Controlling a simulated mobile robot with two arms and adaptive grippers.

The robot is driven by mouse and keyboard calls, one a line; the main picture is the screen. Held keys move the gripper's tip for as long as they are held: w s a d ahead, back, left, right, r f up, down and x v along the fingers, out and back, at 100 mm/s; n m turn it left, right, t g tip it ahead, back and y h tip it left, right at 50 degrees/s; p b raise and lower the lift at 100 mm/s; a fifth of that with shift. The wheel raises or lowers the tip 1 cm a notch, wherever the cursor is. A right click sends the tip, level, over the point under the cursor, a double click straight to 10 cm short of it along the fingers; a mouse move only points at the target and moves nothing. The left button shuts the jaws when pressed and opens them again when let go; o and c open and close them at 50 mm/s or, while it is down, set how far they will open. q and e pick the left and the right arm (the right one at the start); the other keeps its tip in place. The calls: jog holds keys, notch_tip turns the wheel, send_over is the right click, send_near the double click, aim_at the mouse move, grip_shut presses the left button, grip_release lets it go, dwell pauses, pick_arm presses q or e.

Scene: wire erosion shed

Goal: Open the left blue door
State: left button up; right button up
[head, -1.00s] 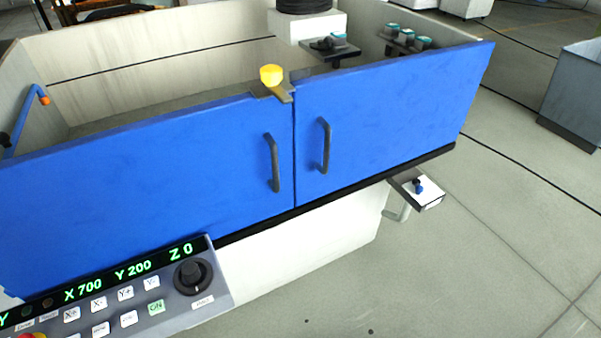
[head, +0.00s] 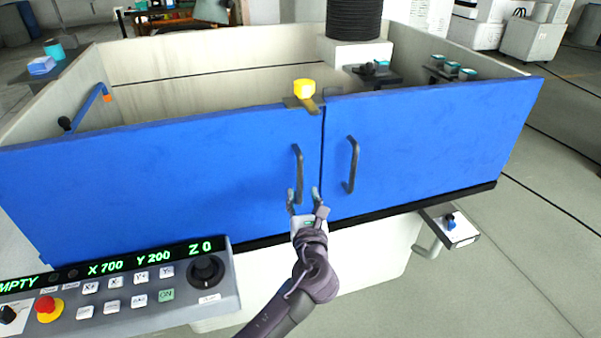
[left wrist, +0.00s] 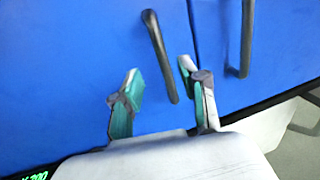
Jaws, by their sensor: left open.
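The left blue door (head: 170,175) is shut, its edge meeting the right blue door (head: 430,140) at a narrow seam. Its dark vertical handle (head: 298,172) is near that seam. A yellow-topped latch (head: 304,90) sits on the top edge at the seam. My left gripper (head: 305,197) is open at the lower end of the left handle. In the left wrist view, the open fingers (left wrist: 160,82) point at the door, with the left handle (left wrist: 160,55) ahead between them; I cannot tell whether they touch it. My right gripper is not in view.
A control panel (head: 130,297) with buttons, a knob and a red stop button juts out at the lower left. The right door's handle (head: 351,165) is close by on the right. A small bracket tray (head: 452,228) sticks out at the lower right.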

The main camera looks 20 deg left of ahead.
aim_at(300, 176)
pick_arm(q)
jog(key=x, duration=0.9)
jog(key=shift+w, duration=0.1)
grip_shut()
